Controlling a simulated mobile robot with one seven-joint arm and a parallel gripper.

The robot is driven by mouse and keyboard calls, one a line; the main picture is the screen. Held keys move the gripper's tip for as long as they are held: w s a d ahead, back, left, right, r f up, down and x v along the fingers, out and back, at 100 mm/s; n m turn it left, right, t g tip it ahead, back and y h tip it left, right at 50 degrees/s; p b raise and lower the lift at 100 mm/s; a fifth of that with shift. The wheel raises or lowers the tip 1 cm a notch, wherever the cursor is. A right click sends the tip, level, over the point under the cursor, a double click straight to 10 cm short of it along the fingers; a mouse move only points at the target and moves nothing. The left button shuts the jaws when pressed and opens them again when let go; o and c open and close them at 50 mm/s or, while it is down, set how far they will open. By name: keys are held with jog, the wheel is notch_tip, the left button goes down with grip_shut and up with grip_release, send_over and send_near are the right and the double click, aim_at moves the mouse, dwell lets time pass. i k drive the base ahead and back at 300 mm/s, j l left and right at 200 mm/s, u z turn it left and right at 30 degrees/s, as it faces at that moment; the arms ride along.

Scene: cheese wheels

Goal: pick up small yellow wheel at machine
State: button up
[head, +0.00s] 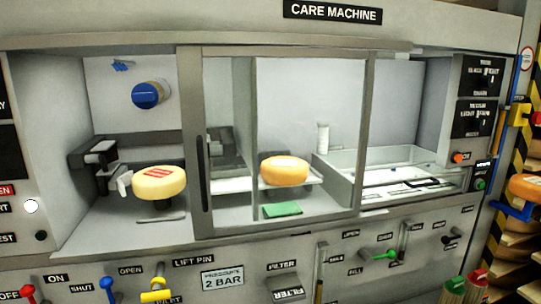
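A pale yellow cheese wheel (160,187) with a red mark on top sits on a dark support in the left bay of the care machine (230,27). A second, more orange-yellow wheel (284,171) rests on a light tray behind the clear middle panel. The two look similar in size. My gripper is not in view, and nothing that I can tell as mine touches either wheel.
A black device with pale parts (98,158) stands just left of the yellow wheel. A handled door post (198,150) separates the two wheels. A green pad (282,210) lies before the orange one. Another orange wheel (526,188) shows at the right edge.

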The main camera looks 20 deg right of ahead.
aim_at(157, 183)
jog(key=u, duration=1.4)
jog(key=i+l, duration=0.1)
jog(key=i, duration=0.3)
jog(key=i+l+z, duration=0.15)
jog(key=i, duration=0.3)
jog(key=z, duration=2.35)
